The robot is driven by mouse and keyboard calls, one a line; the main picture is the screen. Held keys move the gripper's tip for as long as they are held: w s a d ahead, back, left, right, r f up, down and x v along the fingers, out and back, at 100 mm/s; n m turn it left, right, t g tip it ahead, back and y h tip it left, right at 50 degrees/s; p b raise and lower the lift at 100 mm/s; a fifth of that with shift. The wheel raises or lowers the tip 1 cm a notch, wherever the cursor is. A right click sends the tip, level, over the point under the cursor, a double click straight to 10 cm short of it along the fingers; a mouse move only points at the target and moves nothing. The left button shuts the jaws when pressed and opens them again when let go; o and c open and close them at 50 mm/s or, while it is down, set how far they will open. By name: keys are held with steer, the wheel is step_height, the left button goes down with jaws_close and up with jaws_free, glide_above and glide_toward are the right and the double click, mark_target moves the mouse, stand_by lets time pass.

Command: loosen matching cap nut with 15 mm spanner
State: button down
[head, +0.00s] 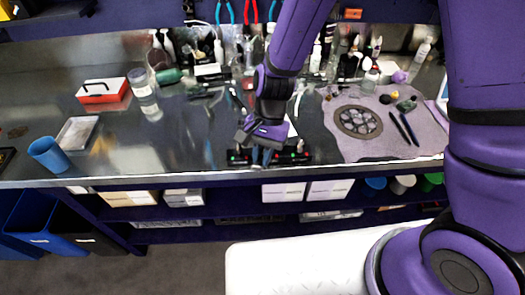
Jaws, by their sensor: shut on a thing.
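My gripper (262,160) hangs over the front edge of the bench (170,140), near the middle of the head view, pointing down. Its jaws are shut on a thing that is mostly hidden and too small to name. The 15 mm spanner and the cap nut cannot be picked out for sure. Several slim tools lie on the bench behind my gripper, including dark ones (210,93) and a pale curved one (298,102); their sizes cannot be read.
At left are a blue cup (48,155), a tray (77,133), a red-and-white box (102,91) and a clear jar (141,82). Bottles crowd the back. The left-centre bench is clear.

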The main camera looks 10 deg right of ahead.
steer(key=shift+f, duration=0.55)
steer(key=shift+f, duration=0.1)
steer(key=shift+s+d+n+h, duration=0.1)
steer(key=shift+d+n+h, duration=0.3)
steer(key=shift+n, duration=0.5)
steer(key=shift+s+d+n+h, duration=0.1)
steer(key=shift+d+n+h, duration=0.2)
steer(key=shift+n, duration=0.6)
steer(key=shift+s+d+n+h, duration=0.1)
steer(key=shift+d+n+h, duration=0.3)
steer(key=shift+n, duration=0.5)
stand_by(1.1)
steer(key=shift+w+d+n+h, duration=0.1)
steer(key=shift+d+n+h, duration=0.2)
steer(key=shift+n, duration=0.45)
steer(key=shift+w+d+n+h, duration=0.1)
steer(key=shift+d+n+h, duration=0.1)
steer(key=shift+d+n, duration=0.4)
stand_by(0.5)
